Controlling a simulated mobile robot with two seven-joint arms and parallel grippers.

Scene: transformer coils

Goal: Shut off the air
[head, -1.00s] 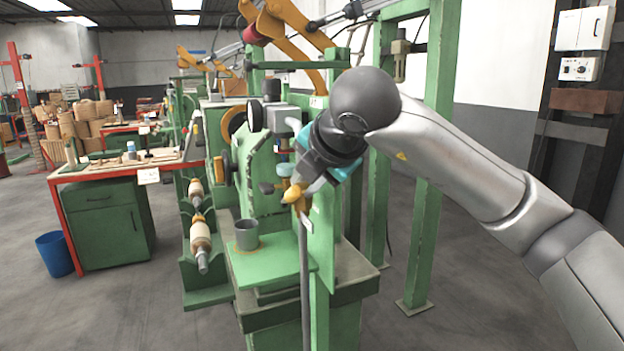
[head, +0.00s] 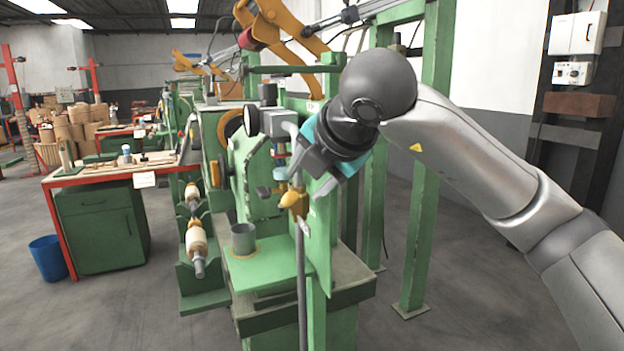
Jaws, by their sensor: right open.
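A brass-yellow valve (head: 298,201) sits on top of a grey vertical pipe (head: 302,270) at the front of the green machine. A small pale tag hangs beside it. Which way its handle points is hard to tell at this size. My right gripper (head: 309,182), dark grey with teal parts, is open, just above and right of the valve. Its fingers point down and left and look empty. A gap seems to show between the fingers and the valve. My left gripper is out of view.
The green machine's shelf (head: 270,268) carries a grey cup (head: 243,238) left of the pipe. A grey box with round gauges (head: 272,122) is close left of my gripper. Green posts (head: 418,220) stand to the right. A workbench (head: 105,225) stands far left.

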